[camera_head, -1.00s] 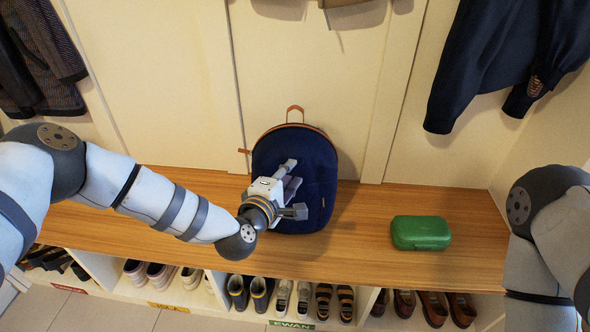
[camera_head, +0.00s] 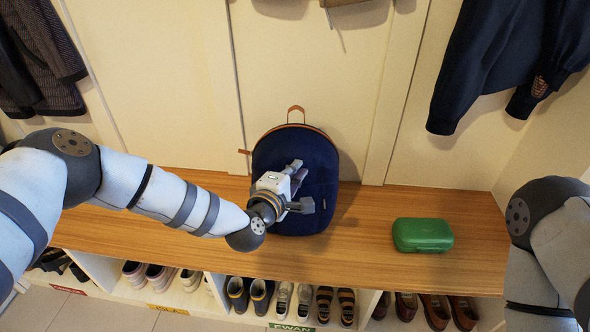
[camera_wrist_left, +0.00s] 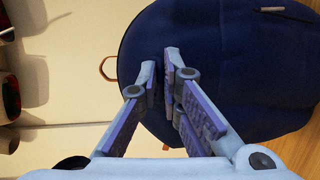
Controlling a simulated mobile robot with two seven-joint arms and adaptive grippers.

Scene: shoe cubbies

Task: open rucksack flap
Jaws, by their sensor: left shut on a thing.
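The dark blue rucksack (camera_head: 270,165) stands upright on the wooden bench against the back panel, with brown trim and a brown top handle (camera_head: 296,110). In the left wrist view the rucksack (camera_wrist_left: 235,70) fills the middle and right, with its handle (camera_wrist_left: 108,67) at left. My left gripper (camera_head: 304,184) is in front of the rucksack. In the left wrist view its fingertips (camera_wrist_left: 161,58) are close together, shut on dark blue material of the rucksack's flap. The exact bit held is hard to make out. My right gripper is out of view; only my right arm shows.
A green case (camera_head: 423,235) lies on the bench (camera_head: 365,235) to the right of the rucksack. Cubbies with several pairs of shoes are below the bench edge. A dark jacket (camera_head: 495,65) hangs at upper right. The bench left of the rucksack is clear.

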